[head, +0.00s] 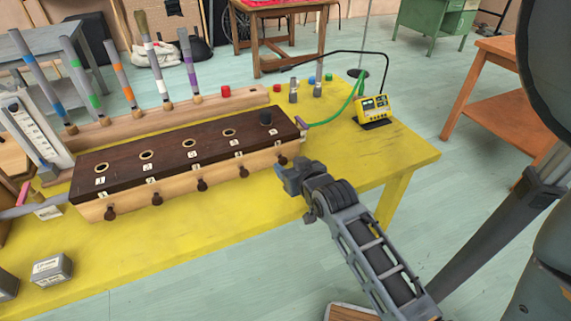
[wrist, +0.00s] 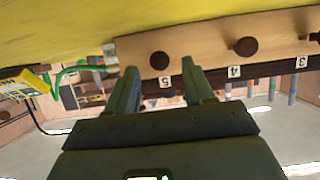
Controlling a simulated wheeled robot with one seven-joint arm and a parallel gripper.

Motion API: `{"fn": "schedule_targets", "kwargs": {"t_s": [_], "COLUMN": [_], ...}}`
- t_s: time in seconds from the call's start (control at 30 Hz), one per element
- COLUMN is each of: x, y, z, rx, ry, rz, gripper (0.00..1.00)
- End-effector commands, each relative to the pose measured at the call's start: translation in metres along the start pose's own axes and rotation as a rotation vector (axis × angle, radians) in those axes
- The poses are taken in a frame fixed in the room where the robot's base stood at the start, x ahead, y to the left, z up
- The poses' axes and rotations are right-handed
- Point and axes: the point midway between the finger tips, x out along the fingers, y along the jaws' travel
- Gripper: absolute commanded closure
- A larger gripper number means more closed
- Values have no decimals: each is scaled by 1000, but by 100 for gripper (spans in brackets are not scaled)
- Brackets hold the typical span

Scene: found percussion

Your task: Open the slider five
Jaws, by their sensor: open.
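A long wooden box with a dark top (head: 170,151) lies on the yellow table. Its pale front carries a row of dark round knobs. The slider five knob (head: 283,160) is at the right end. In the wrist view, which is upside down, this knob (wrist: 159,60) shows beside the label 5 (wrist: 166,82), in line with the gap between my fingers. My gripper (head: 281,176) is open and empty, just in front of the box's right end. I cannot tell whether the fingertips reach around the knob; they do not grip it.
The slider four knob (wrist: 246,47) is beside knob five. A green hose (head: 345,109) runs from the box's right end towards a yellow meter (head: 375,106). Coloured tubes stand behind. The table's front right (head: 350,170) is clear.

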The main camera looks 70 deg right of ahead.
Motion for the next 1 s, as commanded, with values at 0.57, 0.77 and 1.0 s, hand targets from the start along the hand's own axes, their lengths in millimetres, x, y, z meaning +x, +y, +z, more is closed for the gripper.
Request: {"fn": "schedule_targets", "kwargs": {"t_s": [0.57,0.77,1.0], "x": [23,23,23], "y": [0,0,0], "z": [0,0,0], "rx": [0,-1,-1], "ry": [0,0,0], "rz": [0,0,0], "gripper": [52,71,94]}}
